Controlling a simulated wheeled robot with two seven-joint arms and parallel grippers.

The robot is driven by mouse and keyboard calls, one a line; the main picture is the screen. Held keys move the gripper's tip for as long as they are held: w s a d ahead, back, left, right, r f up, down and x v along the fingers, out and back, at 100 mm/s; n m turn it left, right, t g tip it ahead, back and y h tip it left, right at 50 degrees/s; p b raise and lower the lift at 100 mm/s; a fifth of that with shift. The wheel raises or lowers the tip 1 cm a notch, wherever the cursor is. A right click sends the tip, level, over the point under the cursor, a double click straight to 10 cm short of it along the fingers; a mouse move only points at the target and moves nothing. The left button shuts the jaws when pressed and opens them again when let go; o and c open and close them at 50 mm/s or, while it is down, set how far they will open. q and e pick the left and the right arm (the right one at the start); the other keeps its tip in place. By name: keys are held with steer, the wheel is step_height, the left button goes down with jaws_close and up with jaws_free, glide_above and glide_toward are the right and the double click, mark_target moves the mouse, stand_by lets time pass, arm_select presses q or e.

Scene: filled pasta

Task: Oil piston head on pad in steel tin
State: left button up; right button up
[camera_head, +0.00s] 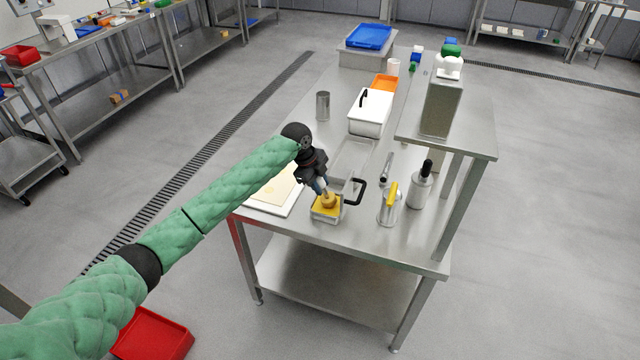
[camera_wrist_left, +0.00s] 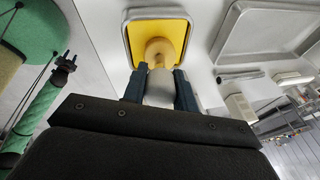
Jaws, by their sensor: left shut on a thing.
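My left gripper (camera_head: 321,187) is shut on the piston, around its pale grey cylindrical part, which shows between the dark fingers in the left wrist view (camera_wrist_left: 159,88). The piston's tan round head (camera_head: 328,200) points down at the yellow pad (camera_head: 318,211). The pad lies in a small square steel tin (camera_head: 326,219) near the table's front edge. Head and pad look in contact or very close; I cannot tell which. My right gripper (camera_wrist_left: 65,64) seems to show small and dark at the left wrist view's left.
A white board with a pale sheet (camera_head: 271,195) lies left of the tin. A black loop handle (camera_head: 357,190) is close on the right, with an empty steel tray (camera_head: 352,158) behind.

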arm_select(q)
steer(key=shift+r+p, duration=2.25)
steer(key=shift+r, duration=1.2)
